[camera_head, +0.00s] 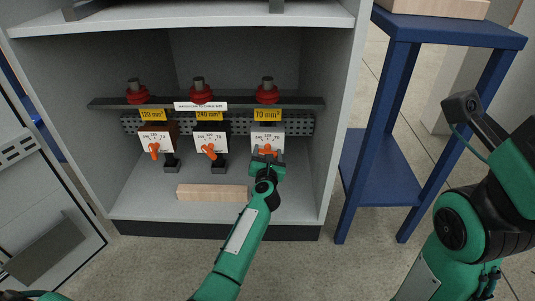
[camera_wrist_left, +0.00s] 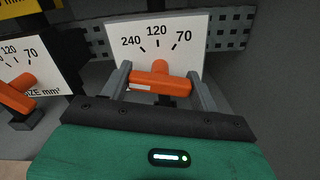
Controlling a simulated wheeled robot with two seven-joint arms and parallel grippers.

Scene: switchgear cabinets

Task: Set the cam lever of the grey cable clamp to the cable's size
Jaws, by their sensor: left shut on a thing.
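The grey cable clamp (camera_head: 268,138) is the rightmost of three in the cabinet, under a yellow 70 mm² tag (camera_head: 267,115). Its white dial plate (camera_wrist_left: 157,40) reads 240, 120 and 70 from left to right in the left wrist view. Its orange cam lever (camera_wrist_left: 160,80) lies between the fingers of my left gripper (camera_wrist_left: 160,88), below the scale and near the middle. My left gripper (camera_head: 267,156) is shut on this lever. The lever's exact pointing is hard to tell. My right arm shows at the right, but its gripper is not in view.
Two other clamps, with orange levers (camera_head: 154,149) and (camera_head: 210,149), stand left under 120 and 240 mm² tags. A wooden block (camera_head: 212,193) lies on the cabinet floor. The cabinet's right wall (camera_head: 340,120) is close to my left gripper. A blue table (camera_head: 450,35) stands right.

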